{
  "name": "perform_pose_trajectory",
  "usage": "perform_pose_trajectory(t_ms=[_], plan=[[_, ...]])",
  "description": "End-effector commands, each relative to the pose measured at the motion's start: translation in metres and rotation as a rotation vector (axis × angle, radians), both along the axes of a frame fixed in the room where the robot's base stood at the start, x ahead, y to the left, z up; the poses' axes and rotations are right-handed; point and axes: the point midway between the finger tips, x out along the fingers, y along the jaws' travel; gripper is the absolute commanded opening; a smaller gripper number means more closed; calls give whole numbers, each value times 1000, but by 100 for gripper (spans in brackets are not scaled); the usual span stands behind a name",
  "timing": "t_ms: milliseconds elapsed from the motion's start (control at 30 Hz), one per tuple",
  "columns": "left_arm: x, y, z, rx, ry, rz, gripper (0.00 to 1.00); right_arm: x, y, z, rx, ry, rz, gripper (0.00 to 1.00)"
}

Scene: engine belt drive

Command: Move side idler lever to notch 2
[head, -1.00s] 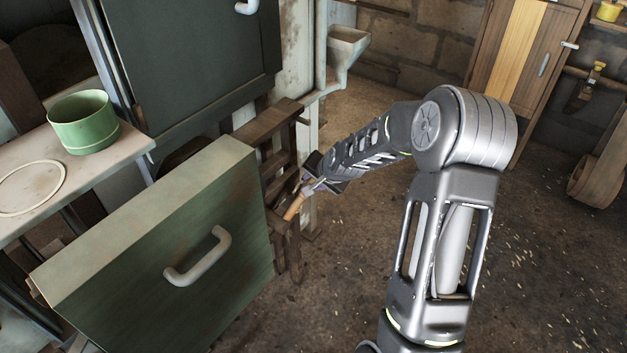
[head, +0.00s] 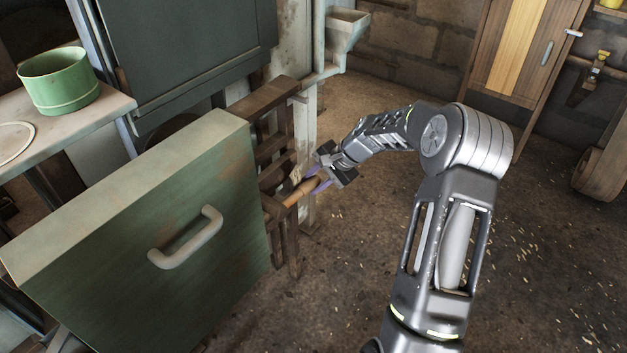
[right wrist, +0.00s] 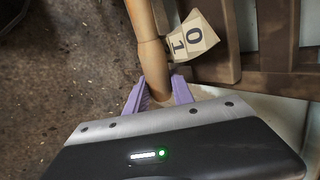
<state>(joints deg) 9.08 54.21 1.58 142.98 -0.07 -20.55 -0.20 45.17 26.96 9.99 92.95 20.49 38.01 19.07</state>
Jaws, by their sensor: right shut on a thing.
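The side idler lever's wooden handle (head: 302,190) sticks out to the right from a dark wooden rack (head: 283,128) beside the green cabinet. My right gripper (head: 322,180) is at the handle's outer end, with its purple fingers on either side of it. In the right wrist view the wooden handle (right wrist: 150,45) runs down between the purple fingers of my right gripper (right wrist: 160,95), which is shut on it. A small paper tag (right wrist: 193,38) marked 0 and 1 sits right of the handle. The lever's notch is hard to tell. My left gripper is not in view.
The green cabinet (head: 140,250) with its pale handle (head: 187,238) fills the left front. A green pot (head: 58,82) stands on a pale bench (head: 60,130). The floor (head: 520,240) right of my arm is open. A wooden door (head: 520,60) stands at the back.

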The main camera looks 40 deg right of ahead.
Motion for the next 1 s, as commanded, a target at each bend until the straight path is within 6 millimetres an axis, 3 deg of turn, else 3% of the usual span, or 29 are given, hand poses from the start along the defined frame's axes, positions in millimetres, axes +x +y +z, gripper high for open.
perform_pose_trajectory(t_ms=[33, 67, 300, 667, 1000], plan=[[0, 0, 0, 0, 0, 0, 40, 0, 0, 1, -1, -1, -1, 0], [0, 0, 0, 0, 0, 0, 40, 0, 0, 1, -1, -1, -1, 31], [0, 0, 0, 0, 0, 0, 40, 0, 0, 1, -2, -2, 0, 50], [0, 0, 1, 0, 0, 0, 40, -2, -2, 6, -3, -2, -2, 50], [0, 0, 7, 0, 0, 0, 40, -27, -17, 48, -5, -3, -3, 50]])
